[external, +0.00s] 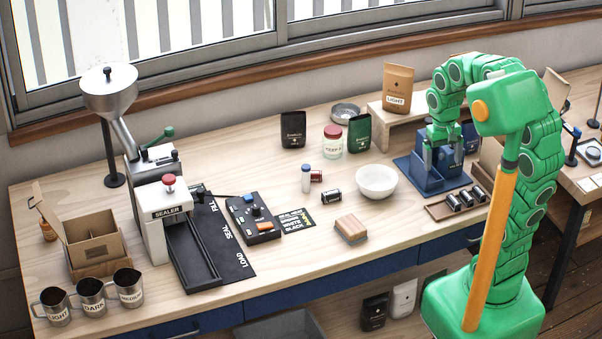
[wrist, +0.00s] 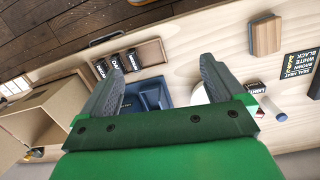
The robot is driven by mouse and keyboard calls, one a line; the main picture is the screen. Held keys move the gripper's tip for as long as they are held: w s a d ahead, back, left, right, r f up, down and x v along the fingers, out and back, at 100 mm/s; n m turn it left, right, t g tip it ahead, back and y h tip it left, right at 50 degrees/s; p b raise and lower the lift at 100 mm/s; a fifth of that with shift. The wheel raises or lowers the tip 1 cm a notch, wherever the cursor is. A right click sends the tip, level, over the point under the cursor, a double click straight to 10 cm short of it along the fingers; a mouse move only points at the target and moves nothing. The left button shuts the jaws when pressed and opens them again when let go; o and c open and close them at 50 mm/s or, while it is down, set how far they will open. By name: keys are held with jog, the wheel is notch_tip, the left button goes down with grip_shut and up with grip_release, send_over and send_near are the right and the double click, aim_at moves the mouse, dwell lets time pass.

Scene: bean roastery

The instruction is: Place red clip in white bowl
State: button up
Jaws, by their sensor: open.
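The white bowl (external: 377,181) stands upright and looks empty on the bench, right of centre. In the wrist view the bowl (wrist: 199,96) is mostly hidden behind the right finger. My gripper (external: 443,160) is open and points down above a blue stand (external: 428,181), to the right of the bowl. In the wrist view my gripper (wrist: 161,62) has its fingers spread wide, with nothing held between them. The blue stand (wrist: 150,92) shows between and behind the fingers. I cannot make out a red clip in either view.
A wooden tray of small dark canisters (external: 438,211) lies in front of the stand. A wooden block (external: 351,229) and a lying canister (external: 331,196) are near the bowl. A red-lidded jar (external: 333,140) and dark bags stand behind.

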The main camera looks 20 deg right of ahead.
jog(key=w+a, duration=0.4)
jog(key=w, duration=0.6)
jog(key=m+t, duration=0.1)
jog(key=m, duration=0.2)
send_near(313, 173)
jog(key=shift+s+d+f, duration=0.15)
jog(key=shift+s+d, duration=0.1)
jog(key=shift+d, duration=0.55)
jog(key=shift+w+a+f, duration=0.2)
jog(key=shift+a+f, duration=0.15)
jog(key=shift+f, duration=1.35)
jog(key=shift+a+f, duration=0.25)
jog(key=shift+f, duration=1)
jog(key=shift+a+f, duration=0.2)
jog(key=shift+f, duration=1.05)
jog(key=shift+c, duration=0.3)
jog(key=c, duration=1.1)
